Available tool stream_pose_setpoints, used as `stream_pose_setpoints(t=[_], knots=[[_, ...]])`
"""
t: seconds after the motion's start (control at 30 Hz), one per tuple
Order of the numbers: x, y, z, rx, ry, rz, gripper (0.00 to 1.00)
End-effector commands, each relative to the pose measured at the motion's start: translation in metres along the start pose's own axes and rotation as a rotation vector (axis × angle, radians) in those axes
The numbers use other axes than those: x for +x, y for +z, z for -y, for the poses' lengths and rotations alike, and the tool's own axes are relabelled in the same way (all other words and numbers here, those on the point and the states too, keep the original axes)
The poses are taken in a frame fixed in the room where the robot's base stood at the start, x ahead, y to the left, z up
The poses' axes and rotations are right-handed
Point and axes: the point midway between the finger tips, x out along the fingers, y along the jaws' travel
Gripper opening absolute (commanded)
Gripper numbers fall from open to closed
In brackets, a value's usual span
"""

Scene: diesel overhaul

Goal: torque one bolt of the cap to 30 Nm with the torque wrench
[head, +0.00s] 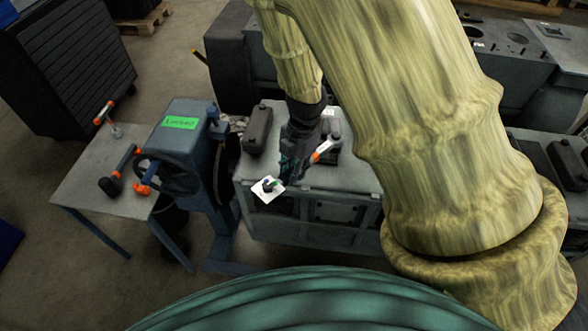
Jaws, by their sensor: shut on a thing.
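My gripper (288,174) is over the grey workbench, left of the picture's middle, pointing down. It is dark with teal parts and is shut on a tool. An orange grip (325,149) with a pale end sticks out to the right of the gripper; it looks like part of the held tool, and I take it to be the torque wrench. A small white plate (262,194) with a dark and green piece on it is just below left of the gripper. I cannot tell whether anything touches it. I cannot make out the cap or its bolts.
A dark block (257,129) stands on the workbench (345,178). To the left, a side table (82,187) holds several orange-and-dark tools. A blue-grey machine (183,145) with a handwheel and green label stands between them. A dark cabinet (68,75) is at upper left.

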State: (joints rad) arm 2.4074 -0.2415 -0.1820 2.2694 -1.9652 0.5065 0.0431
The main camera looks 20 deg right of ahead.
Motion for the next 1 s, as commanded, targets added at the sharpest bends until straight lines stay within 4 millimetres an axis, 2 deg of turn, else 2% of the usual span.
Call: stream_pose_setpoints(t=[0.3,1.0], knots=[[-0.002,-0.0014,-0.0087,0.022,0.009,-0.002,0.0],[-0.0024,-0.001,-0.0139,0.05,0.014,-0.001,0.0]])
